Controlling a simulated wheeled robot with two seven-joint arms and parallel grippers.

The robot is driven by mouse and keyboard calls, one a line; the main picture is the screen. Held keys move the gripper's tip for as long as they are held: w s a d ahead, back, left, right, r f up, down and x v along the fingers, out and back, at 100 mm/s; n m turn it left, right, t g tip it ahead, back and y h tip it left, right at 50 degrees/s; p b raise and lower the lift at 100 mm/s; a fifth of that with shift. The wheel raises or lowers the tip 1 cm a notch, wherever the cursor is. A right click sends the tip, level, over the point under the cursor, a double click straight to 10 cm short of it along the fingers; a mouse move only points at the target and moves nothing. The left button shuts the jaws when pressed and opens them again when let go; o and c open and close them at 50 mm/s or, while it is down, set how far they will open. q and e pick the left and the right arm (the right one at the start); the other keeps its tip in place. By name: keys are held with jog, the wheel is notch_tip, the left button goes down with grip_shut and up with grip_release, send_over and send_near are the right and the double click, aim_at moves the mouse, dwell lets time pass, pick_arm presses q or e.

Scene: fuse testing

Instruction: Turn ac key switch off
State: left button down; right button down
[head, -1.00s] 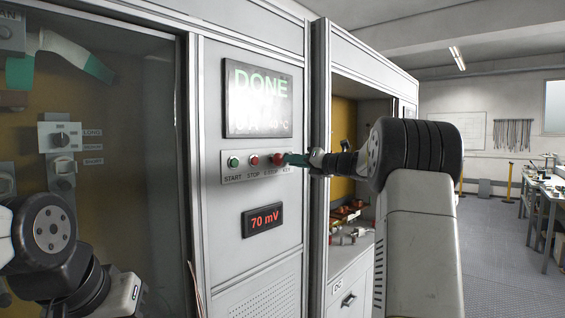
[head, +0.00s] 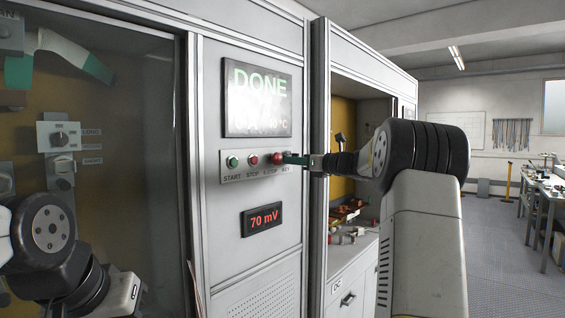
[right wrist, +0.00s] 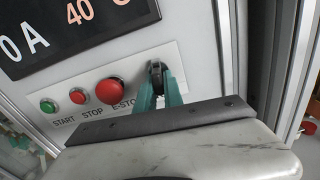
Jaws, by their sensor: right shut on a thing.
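The key switch (right wrist: 157,70) is at the right end of the button strip on the cabinet front, right of the red E-STOP button. My right gripper (right wrist: 160,92) has its teal fingers shut on the key, at the panel. The fingers hide most of the key, and its exact angle is hard to tell. In the head view my right gripper (head: 294,159) reaches the strip's right end from the right.
The strip also holds a green START (head: 233,161), a red STOP (head: 253,160) and the protruding red E-STOP (right wrist: 112,90) close beside my fingers. Above is a display (head: 257,100) reading DONE; below, a meter (head: 262,219) reads 70 mV. An open cabinet with shelves stands right.

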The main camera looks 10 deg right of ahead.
jog(key=shift+f+n, duration=0.1)
jog(key=shift+n, duration=0.5)
dwell(0.3)
jog(key=c, duration=1.5)
grip_release()
jog(key=shift+o, duration=0.2)
jog(key=v, duration=0.7)
jog(key=shift+s+d, duration=0.3)
